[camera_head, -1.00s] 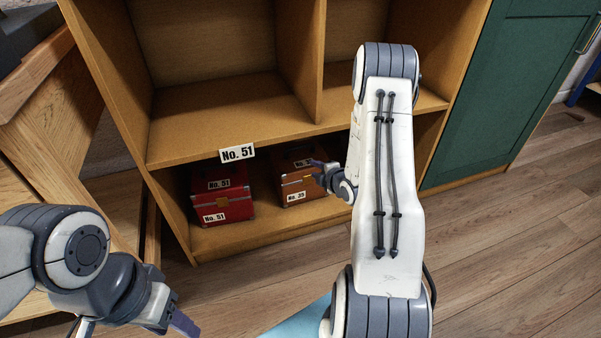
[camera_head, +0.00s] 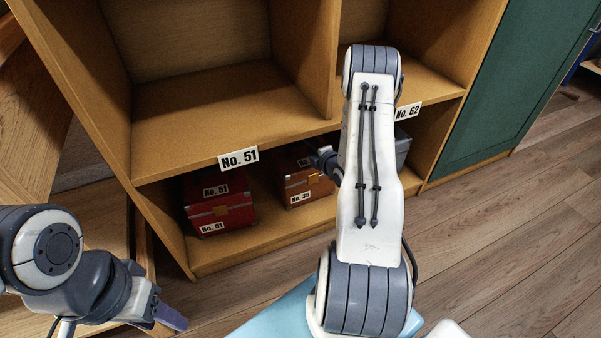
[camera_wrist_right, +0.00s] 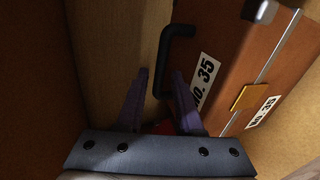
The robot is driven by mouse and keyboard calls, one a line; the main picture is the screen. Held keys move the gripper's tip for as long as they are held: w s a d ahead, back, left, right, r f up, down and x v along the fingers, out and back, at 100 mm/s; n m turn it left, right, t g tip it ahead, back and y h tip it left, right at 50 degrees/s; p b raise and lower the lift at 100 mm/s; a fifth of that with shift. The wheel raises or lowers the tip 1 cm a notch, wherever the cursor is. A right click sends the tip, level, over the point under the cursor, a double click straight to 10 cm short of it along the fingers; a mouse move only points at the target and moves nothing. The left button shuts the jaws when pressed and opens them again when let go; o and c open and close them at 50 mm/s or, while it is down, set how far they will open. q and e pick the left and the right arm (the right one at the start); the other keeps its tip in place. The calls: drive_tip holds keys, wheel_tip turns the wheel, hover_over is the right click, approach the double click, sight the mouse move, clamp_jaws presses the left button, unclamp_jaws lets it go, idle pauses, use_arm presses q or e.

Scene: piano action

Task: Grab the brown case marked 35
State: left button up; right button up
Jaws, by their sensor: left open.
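The brown case marked No. 35 (camera_head: 300,187) stands on the lower shelf, partly hidden behind my right arm. In the right wrist view the case (camera_wrist_right: 232,62) fills the right side, with its black handle (camera_wrist_right: 165,58) sticking out to the left. My right gripper (camera_head: 324,160) is at the top of the case. In the wrist view its fingers (camera_wrist_right: 160,72) are apart, with the lower part of the handle between or just beyond the tips; I cannot tell whether they touch it. My left gripper (camera_head: 172,318) is open and empty, low at the left, away from the shelf.
A red case marked No. 51 (camera_head: 222,208) stands left of the brown one. A grey object (camera_head: 402,147) shows right of my arm, near the No. 62 label (camera_head: 408,111). The shelf board with the No. 51 label (camera_head: 238,158) lies above the cases. Floor in front is clear.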

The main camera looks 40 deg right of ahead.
sight(303, 143)
drive_tip(key=b+x, duration=0.1)
drive_tip(key=x, duration=0.1)
drive_tip(key=b+x, duration=0.2)
drive_tip(key=shift+w+f, duration=0.25)
drive_tip(key=shift+f, duration=0.1)
drive_tip(key=shift+w+f+b, duration=0.1)
drive_tip(key=shift+w+b, duration=0.25)
drive_tip(key=shift+w, duration=0.1)
clamp_jaws()
idle(0.7)
drive_tip(key=shift+r, duration=0.25)
